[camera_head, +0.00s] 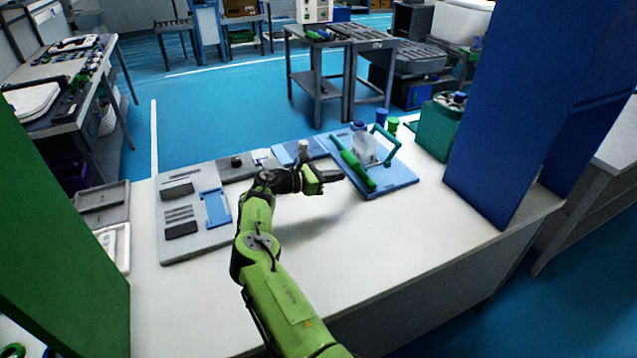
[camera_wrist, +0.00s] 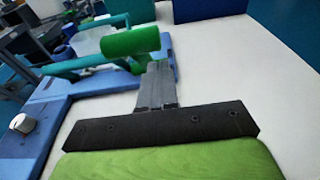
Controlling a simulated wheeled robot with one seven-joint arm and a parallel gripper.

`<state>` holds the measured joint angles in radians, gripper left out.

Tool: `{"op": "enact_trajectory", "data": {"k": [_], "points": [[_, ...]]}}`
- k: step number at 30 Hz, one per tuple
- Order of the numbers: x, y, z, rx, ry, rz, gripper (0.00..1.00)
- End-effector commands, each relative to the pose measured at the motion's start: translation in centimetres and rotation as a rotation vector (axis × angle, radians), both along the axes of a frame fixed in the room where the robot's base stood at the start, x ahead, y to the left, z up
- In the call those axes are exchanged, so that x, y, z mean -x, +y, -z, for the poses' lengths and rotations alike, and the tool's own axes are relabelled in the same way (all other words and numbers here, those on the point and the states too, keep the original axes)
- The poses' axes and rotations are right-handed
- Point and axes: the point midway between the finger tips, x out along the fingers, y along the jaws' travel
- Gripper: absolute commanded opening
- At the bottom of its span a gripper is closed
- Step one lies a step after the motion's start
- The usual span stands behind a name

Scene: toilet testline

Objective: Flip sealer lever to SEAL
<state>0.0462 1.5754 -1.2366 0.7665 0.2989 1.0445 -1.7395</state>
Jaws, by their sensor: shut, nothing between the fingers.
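The sealer is a blue plate (camera_head: 397,178) carrying a long green lever (camera_head: 351,169) and a teal arched handle (camera_head: 388,142). The lever slopes down to the right, towards the near edge of the plate. My gripper (camera_head: 342,176) is shut and empty just left of the lever's near end. In the wrist view, my gripper's fingertips (camera_wrist: 155,68) point at a green cylindrical grip (camera_wrist: 130,41) on teal bars (camera_wrist: 85,64). The tips look very close to the grip; I cannot tell whether they touch. No SEAL marking is readable.
A clear bottle with a blue cap (camera_head: 360,146) stands on the plate. A white knob (camera_wrist: 22,122) shows in the wrist view. A grey panel (camera_head: 190,241) lies left; a green box (camera_head: 436,128) and blue partition (camera_head: 515,110) stand right. The front table is clear.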

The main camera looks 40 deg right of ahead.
Motion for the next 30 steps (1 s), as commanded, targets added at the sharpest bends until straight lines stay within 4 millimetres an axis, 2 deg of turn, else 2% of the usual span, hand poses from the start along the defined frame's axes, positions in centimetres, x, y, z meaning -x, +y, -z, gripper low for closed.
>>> {"op": "enact_trajectory", "data": {"k": [3, 6, 30], "points": [[0.4, -1.2, -0.8, -0.002, -0.001, 0.0, 0.0], [0.5, -1.6, -1.2, -0.001, 0.0, -0.001, 0.0], [0.7, -2.0, -2.3, -0.071, -0.021, 0.001, 0.0]]}}
